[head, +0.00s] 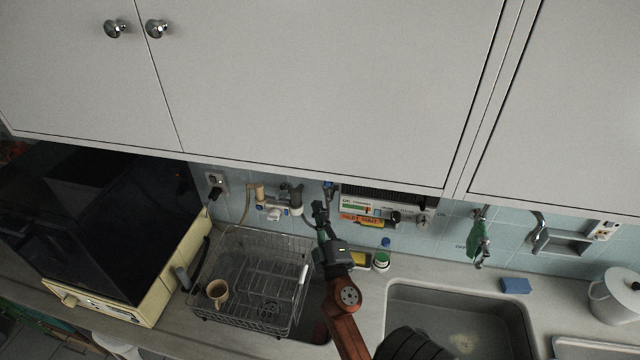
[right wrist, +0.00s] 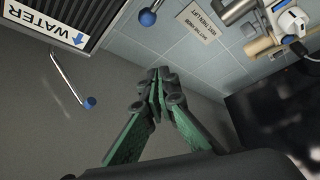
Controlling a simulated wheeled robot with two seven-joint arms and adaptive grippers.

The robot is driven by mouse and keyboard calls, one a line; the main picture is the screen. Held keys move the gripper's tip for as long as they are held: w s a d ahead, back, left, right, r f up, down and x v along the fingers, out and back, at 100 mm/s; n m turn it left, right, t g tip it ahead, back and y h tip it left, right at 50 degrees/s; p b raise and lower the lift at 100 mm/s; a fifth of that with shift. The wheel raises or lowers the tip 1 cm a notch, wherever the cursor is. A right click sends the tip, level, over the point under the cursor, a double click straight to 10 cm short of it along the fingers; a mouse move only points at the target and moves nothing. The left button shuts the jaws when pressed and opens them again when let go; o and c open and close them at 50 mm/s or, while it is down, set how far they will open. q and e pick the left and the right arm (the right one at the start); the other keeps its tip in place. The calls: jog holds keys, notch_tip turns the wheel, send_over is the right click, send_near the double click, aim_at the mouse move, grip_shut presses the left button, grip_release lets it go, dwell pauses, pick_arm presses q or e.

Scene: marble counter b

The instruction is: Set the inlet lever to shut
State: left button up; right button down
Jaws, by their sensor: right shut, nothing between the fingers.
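My right gripper (head: 320,211) reaches up to the tiled wall between the dish rack and the wall unit. Its green-and-black fingers are shut and empty, and their tips meet in the right wrist view (right wrist: 160,88). A blue knob (right wrist: 147,17) shows beyond the fingertips, apart from them, near a small printed sign. A thin metal rod with a blue end (right wrist: 90,102) is farther left. I cannot tell for certain which is the inlet lever, or its setting. The wall unit (head: 428,216) has printed labels and a black knob. My left gripper is not in view.
A wire dish rack (head: 231,238) with a tan mug (head: 218,292) stands left of my right arm. Pipes and valves (head: 272,208) stick out from the wall above it. The sink (head: 460,315) is to the right; cabinets hang overhead.

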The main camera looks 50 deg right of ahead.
jog(key=w+d+p, duration=0.2)
jog(key=w+d, duration=0.3)
jog(key=d, duration=0.3)
jog(key=shift+w+r, duration=0.15)
jog(key=shift+r, duration=0.1)
dwell(0.4)
